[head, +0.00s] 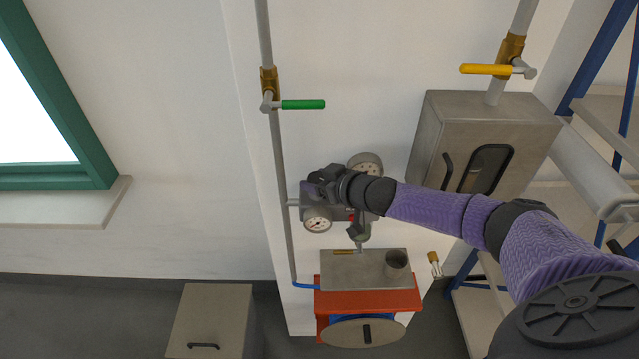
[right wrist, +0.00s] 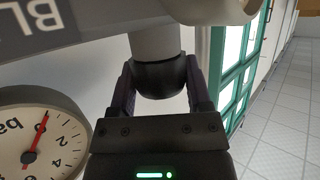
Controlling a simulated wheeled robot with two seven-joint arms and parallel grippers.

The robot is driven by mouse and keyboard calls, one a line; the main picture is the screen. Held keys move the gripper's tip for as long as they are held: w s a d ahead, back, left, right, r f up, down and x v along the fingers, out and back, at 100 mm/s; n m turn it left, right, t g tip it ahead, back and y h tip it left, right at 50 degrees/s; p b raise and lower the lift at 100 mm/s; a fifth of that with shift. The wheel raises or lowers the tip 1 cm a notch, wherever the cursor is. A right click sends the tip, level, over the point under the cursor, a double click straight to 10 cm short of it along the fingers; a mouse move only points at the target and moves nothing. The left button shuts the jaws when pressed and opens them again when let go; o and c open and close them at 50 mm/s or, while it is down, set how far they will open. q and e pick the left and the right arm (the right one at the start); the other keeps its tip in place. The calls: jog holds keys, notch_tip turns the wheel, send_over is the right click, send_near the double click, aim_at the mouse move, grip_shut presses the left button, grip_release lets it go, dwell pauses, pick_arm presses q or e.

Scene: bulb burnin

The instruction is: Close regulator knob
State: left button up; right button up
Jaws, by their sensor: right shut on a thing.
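The regulator (head: 340,212) is a grey block on the wall pipe, with a round white gauge (head: 317,225) below and another gauge (head: 368,160) above. My right gripper (head: 318,187) is at its left end, and my arm covers much of the regulator in the head view. In the right wrist view the two fingers of my right gripper (right wrist: 160,72) stand on either side of a dark round knob (right wrist: 160,80) under a grey collar, shut on it. A pressure gauge (right wrist: 38,135) with a red needle is beside the gripper. My left gripper is not in view.
A green-handled valve (head: 300,104) is on the pipe above, and a yellow-handled valve (head: 487,69) is at upper right. A grey metal box (head: 440,125) hangs right of the regulator. A red stand (head: 410,300) is below it. Blue-framed shelving is at far right.

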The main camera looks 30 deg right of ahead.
jog(key=shift+n+y+b, duration=0.35)
jog(key=shift+n+y, duration=0.15)
jog(key=o, duration=1.3)
jog(key=shift+a, duration=0.1)
